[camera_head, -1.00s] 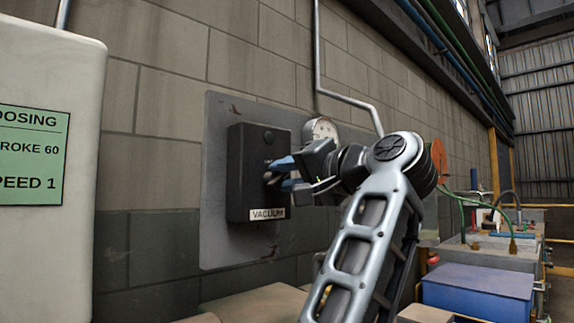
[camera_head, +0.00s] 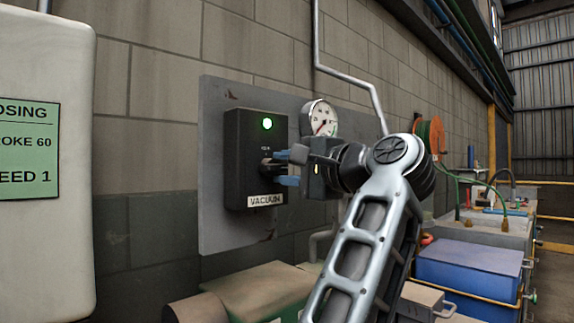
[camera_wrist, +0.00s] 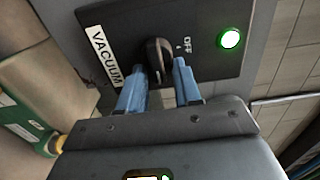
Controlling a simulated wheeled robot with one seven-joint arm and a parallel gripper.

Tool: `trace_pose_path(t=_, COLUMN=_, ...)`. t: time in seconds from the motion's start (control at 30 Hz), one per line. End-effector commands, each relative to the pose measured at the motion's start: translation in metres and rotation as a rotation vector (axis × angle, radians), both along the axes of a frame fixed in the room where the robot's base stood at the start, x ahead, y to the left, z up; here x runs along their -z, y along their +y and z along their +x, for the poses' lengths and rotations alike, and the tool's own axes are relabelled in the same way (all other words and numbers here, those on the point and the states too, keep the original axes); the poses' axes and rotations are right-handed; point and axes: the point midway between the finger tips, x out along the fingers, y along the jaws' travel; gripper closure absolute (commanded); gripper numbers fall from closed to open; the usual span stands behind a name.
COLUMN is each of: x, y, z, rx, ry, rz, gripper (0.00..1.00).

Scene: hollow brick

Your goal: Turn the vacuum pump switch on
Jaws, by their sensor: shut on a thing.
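The vacuum switch box (camera_head: 240,170) is a dark box on a grey wall plate, with a VACUUM label (camera_head: 265,201) low on its front. The label also shows in the wrist view (camera_wrist: 104,56). Its black switch knob (camera_wrist: 158,55) sits beside the printed OFF mark. My gripper (camera_wrist: 160,72) is shut on the knob, one blue finger on each side. In the head view my gripper (camera_head: 284,168) reaches the box front from the right, and its fingers hide most of the knob. The indicator lamp (camera_head: 267,124) glows green, also in the wrist view (camera_wrist: 230,39).
A round gauge (camera_head: 320,118) is on the wall plate just right of the box, close above my gripper. A pale cabinet (camera_head: 50,240) with a green sign stands at the left. A blue bin (camera_head: 465,270) and boxes stand low at the right.

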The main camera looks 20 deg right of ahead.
Motion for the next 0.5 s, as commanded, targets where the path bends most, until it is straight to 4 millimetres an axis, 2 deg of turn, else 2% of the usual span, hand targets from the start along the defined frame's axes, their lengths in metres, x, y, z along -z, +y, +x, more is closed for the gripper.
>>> trace_pose_path(t=0.4, x=0.0017, y=-0.0014, z=0.0000, rx=0.002, ry=0.005, rz=0.005, gripper=0.97)
trace_pose_path(t=0.43, x=0.0018, y=-0.0014, z=0.0000, rx=0.002, ry=0.005, rz=0.005, gripper=0.64)
trace_pose_path(t=0.5, x=0.0016, y=-0.0012, z=0.0001, rx=0.002, ry=0.005, rz=0.005, gripper=0.57)
